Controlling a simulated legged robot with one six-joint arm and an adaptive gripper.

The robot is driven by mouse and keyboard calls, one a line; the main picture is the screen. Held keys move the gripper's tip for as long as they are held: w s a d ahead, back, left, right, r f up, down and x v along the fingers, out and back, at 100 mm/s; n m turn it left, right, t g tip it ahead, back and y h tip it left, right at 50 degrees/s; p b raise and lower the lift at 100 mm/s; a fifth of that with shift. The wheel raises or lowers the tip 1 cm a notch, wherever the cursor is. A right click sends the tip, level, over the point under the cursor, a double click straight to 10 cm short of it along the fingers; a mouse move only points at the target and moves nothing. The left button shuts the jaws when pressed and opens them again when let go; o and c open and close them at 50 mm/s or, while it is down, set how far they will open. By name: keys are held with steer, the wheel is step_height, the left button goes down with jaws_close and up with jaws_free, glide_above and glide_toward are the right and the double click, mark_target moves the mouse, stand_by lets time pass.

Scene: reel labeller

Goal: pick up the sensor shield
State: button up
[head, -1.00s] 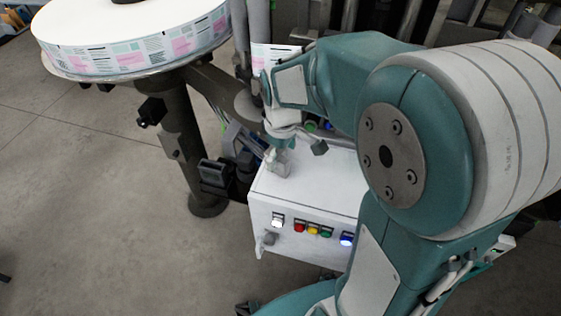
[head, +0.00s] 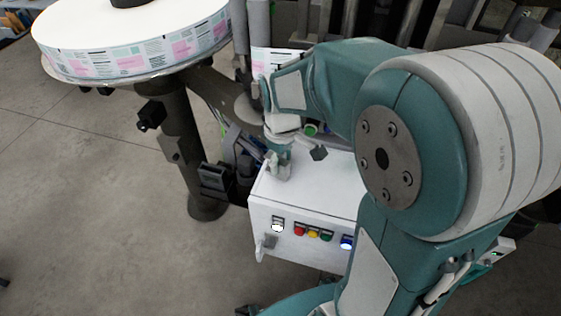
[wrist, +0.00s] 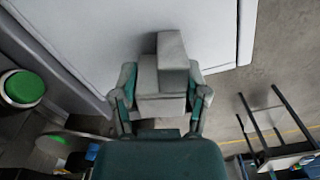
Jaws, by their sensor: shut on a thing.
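The sensor shield (wrist: 162,78) is a small pale grey stepped block. In the wrist view it sits between the two fingers of my gripper (wrist: 161,98), which are shut on it from both sides. In the head view my gripper (head: 277,158) points down over the top of the white control box, and the shield (head: 280,172) shows small and grey at its tip. I cannot tell whether the shield still touches the box top. The fingers partly hide its sides.
The white control box (head: 310,190) has coloured buttons on its front. A large label reel (head: 130,35) stands on a post at upper left. A green button (wrist: 24,88) shows at the left of the wrist view. Open floor (head: 90,220) lies to the left.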

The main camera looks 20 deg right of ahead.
step_height(320, 180, up, 2)
steer(key=shift+r, duration=0.25)
steer(key=s+a+r, duration=0.1)
steer(key=s+r, duration=0.9)
steer(key=s, duration=0.4)
steer(key=shift+a, duration=0.15)
